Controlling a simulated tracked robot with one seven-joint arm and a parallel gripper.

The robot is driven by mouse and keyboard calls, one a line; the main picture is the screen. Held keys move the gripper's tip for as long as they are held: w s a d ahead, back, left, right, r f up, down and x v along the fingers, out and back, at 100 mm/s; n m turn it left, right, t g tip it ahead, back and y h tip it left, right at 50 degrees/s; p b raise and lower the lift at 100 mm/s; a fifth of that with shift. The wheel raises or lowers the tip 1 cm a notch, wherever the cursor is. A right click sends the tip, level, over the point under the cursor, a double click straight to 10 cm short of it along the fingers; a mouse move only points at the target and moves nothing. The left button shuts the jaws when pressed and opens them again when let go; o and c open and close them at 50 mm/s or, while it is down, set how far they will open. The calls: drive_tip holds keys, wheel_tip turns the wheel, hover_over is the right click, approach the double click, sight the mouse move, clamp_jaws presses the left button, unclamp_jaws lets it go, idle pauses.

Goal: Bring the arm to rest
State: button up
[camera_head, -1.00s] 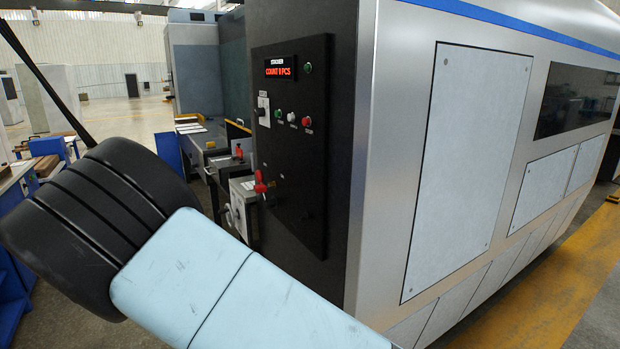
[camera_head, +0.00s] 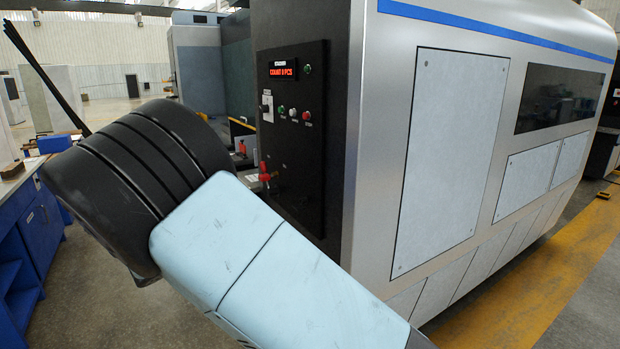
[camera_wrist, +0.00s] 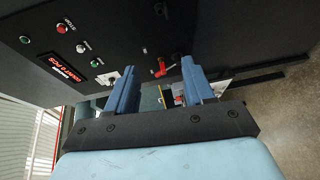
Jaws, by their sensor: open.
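My gripper (camera_wrist: 160,88) shows in the wrist view with its two blue fingers apart and nothing between them. Beyond the fingers is the black control panel (camera_wrist: 88,42) of the machine, with a red lit display, several buttons and a red handle (camera_wrist: 160,70). The fingers look apart from the panel. In the head view my arm's pale blue link and black joint fill the lower left. My gripper does not show there.
The large grey machine (camera_head: 450,160) with the black control panel (camera_head: 291,140) stands close on the right of my arm. A blue workbench (camera_head: 36,225) is at the left. Open floor (camera_head: 95,285) lies between them, and a yellow floor stripe (camera_head: 545,285) runs at the right.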

drive_tip(key=w+d+r+m+g, duration=0.1)
drive_tip(key=d+r+m+g, duration=0.15)
drive_tip(key=d, duration=0.65)
drive_tip(key=w+d+r+m+g, duration=0.15)
drive_tip(key=d+g, duration=0.25)
drive_tip(key=d, duration=0.5)
drive_tip(key=s+d+r+m+g+y, duration=0.1)
drive_tip(key=s+d+r+g+y, duration=0.15)
drive_tip(key=d, duration=0.55)
drive_tip(key=s+d+r+m+g+y, duration=0.1)
drive_tip(key=s+d+r, duration=0.25)
drive_tip(key=d, duration=0.45)
drive_tip(key=s+d+r+m+g+y, duration=0.1)
drive_tip(key=s+d+r+m+y, duration=0.25)
drive_tip(key=s+d, duration=0.75)
drive_tip(key=s+d+r+m+t+y, duration=0.1)
drive_tip(key=s+r+t+y, duration=0.1)
drive_tip(key=s, duration=1.2)
drive_tip(key=shift+s+d+r+t+y, duration=0.2)
drive_tip(key=shift+s+d+t+y, duration=0.1)
drive_tip(key=shift+t, duration=0.1)
drive_tip(key=shift+w+m, duration=0.1)
drive_tip(key=shift+m, duration=0.15)
